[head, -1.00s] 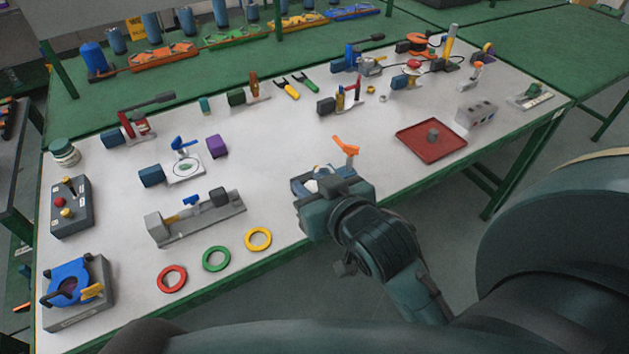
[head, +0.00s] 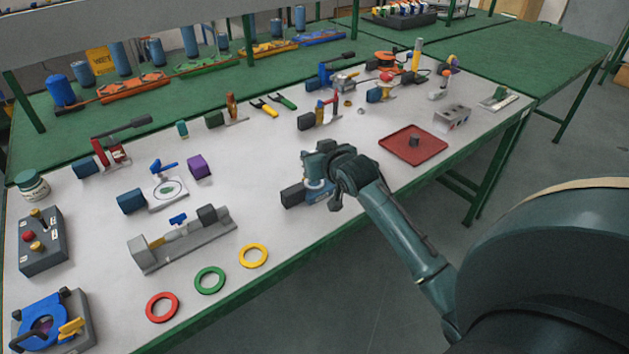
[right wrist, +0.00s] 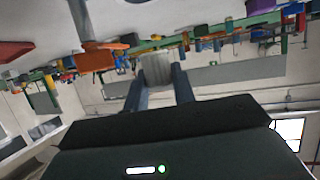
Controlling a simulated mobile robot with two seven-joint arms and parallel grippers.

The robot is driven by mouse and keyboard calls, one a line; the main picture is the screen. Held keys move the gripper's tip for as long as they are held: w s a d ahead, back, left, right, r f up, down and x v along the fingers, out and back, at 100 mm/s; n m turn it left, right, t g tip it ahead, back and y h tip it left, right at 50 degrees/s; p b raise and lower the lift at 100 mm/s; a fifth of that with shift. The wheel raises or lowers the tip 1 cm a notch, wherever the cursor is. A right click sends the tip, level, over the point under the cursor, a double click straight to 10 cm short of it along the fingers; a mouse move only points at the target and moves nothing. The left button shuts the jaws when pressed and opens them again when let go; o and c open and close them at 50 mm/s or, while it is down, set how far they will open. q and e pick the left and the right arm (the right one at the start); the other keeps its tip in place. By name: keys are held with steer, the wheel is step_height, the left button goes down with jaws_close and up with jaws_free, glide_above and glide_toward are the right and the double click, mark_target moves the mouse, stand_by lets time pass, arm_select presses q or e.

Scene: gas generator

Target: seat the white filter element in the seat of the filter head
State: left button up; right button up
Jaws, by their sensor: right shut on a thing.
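My right gripper (head: 318,168) is over the blue filter head (head: 322,197) at the front edge of the bench. It is shut on the white filter element (head: 314,186), which shows as a pale band under the jaws. In the right wrist view a pale grey-white cylinder, the element (right wrist: 157,69), sits between the two finger tips, with an orange lever (right wrist: 96,60) beside it. The seat is hidden by the gripper and element, so I cannot tell whether the element is in it. My left gripper is not in view.
A dark block (head: 292,195) stands left of the filter head. A red tray (head: 425,150) with a grey piece lies to the right. Yellow (head: 253,255), green (head: 209,280) and red (head: 162,307) rings lie to the left. A grey vise-like fixture (head: 150,256) stands behind them.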

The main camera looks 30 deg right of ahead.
mark_target(314, 186)
steer(key=shift+a+f, duration=0.1)
steer(key=shift+f, duration=3.05)
steer(key=shift+f, duration=0.15)
steer(key=o, duration=0.7)
steer(key=shift+s+r, duration=0.25)
steer(key=v, duration=1.1)
steer(key=s+a+f, duration=0.2)
steer(key=a, duration=0.1)
steer(key=s+a+f+n+y, duration=0.1)
steer(key=s+a+f, duration=0.1)
steer(key=a+f, duration=0.1)
steer(key=s+a+f+n+g+y, duration=0.1)
steer(key=s+a+f, duration=0.1)
steer(key=a, duration=0.1)
steer(key=shift+s+a+f, duration=0.2)
steer(key=shift+s, duration=0.05)
steer(key=s+a+f+n+y, duration=0.1)
steer(key=s+a, duration=0.2)
steer(key=a, duration=0.1)
steer(key=s+a+f+n+g+y, duration=0.1)
steer(key=s+a+f, duration=0.1)
steer(key=s+a, duration=0.1)
steer(key=s+a+f+y, duration=0.1)
steer(key=s+a, duration=0.3)
steer(key=shift+a+f+n+y, duration=0.3)
steer(key=shift+a+n, duration=0.05)
steer(key=shift+n, duration=0.05)
